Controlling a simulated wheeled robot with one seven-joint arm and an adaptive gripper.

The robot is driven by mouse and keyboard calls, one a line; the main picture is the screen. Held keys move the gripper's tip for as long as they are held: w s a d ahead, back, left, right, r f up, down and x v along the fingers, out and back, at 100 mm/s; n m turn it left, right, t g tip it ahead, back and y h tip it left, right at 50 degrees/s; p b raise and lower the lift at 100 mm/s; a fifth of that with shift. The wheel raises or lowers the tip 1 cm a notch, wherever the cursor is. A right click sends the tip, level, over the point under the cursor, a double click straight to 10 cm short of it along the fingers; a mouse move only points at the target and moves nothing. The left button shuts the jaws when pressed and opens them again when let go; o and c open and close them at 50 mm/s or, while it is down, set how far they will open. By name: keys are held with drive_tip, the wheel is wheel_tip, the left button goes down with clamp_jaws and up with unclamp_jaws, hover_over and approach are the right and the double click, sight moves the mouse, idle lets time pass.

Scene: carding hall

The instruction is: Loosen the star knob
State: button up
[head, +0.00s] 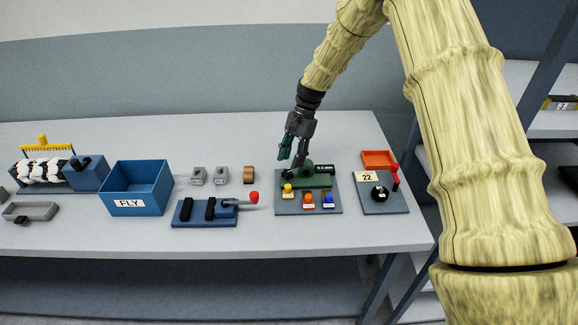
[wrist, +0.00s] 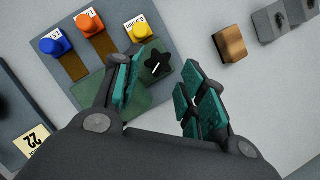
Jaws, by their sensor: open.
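The black star knob (wrist: 155,63) has a white line on its top and sits at the end of a dark green body on a grey plate (wrist: 75,75). In the head view the green body (head: 308,182) is on the plate (head: 283,208); the knob is small and dark just below the fingers. My gripper (head: 291,154) is open and points down above the knob. In the wrist view the teal fingers of my gripper (wrist: 162,72) stand apart on either side of the knob's place in the picture. I cannot see contact with it.
Yellow (head: 288,188), orange (head: 308,198) and blue (head: 328,199) knobs line the plate's front. A panel marked 22 (head: 395,206) with a red lever stands to the right. A blue clamp-like device (head: 205,216) and FLY bin (head: 140,178) stand left. Small blocks (head: 249,175) lie behind.

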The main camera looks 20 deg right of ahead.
drive_tip(key=v, duration=0.7)
drive_tip(key=shift+d+r, duration=0.15)
drive_tip(key=shift+r, duration=0.2)
drive_tip(key=shift+w, duration=0.1)
drive_tip(key=n+h+p, duration=0.5)
drive_tip(key=n+h, duration=0.2)
drive_tip(key=n, duration=1.5)
approach(285, 171)
drive_tip(key=shift+g, duration=0.4)
drive_tip(key=shift+w+p+x, duration=0.15)
drive_tip(key=shift+p+x, duration=0.95)
drive_tip(key=shift+x, duration=1.05)
drive_tip(key=shift+w+p+x, duration=0.1)
drive_tip(key=shift+p+x, duration=0.95)
drive_tip(key=shift+x, duration=1.1)
drive_tip(key=shift+f, duration=0.1)
drive_tip(key=c, duration=0.7)
